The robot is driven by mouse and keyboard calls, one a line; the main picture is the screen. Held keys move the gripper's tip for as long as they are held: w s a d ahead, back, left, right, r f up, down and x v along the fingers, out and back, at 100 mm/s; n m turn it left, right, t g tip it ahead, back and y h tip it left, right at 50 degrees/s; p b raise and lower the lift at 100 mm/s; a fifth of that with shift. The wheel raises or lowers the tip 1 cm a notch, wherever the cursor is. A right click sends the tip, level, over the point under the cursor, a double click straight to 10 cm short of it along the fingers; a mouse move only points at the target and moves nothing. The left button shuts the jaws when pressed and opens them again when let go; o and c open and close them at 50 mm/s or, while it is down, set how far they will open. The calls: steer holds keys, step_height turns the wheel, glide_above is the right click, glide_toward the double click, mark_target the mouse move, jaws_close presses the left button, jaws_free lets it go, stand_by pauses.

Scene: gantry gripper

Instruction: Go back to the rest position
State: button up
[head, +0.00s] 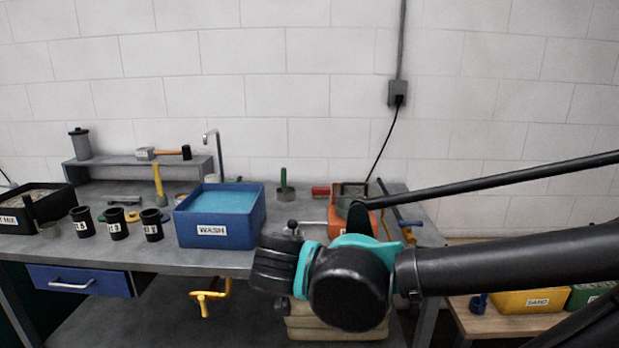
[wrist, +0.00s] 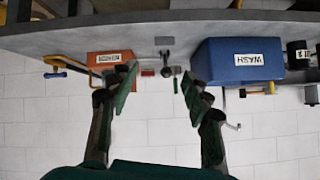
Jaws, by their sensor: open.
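My gripper (wrist: 158,85) shows in the wrist view with its two dark green fingers spread wide apart. Nothing is between them. The wrist view is upside down. Beyond the fingers are the grey workbench (wrist: 130,38) and the white block wall. In the head view, my black and teal arm reaches in from the right, in front of the bench edge. The fingers cannot be made out there.
On the bench (head: 165,257) stand a blue WASH bin (head: 212,230), several black cups (head: 116,228) and an orange bin (head: 345,222), partly hidden by my arm. A tap (head: 218,150) rises behind the WASH bin. A yellow SAND bin (head: 530,302) sits on a lower table at right.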

steer(key=d+f+n+g, duration=0.3)
steer(key=d+f+g, duration=0.3)
steer(key=d+f, duration=1.5)
steer(key=shift+d+f+g, duration=0.3)
steer(key=shift+d+g, duration=0.1)
steer(key=shift+d, duration=0.65)
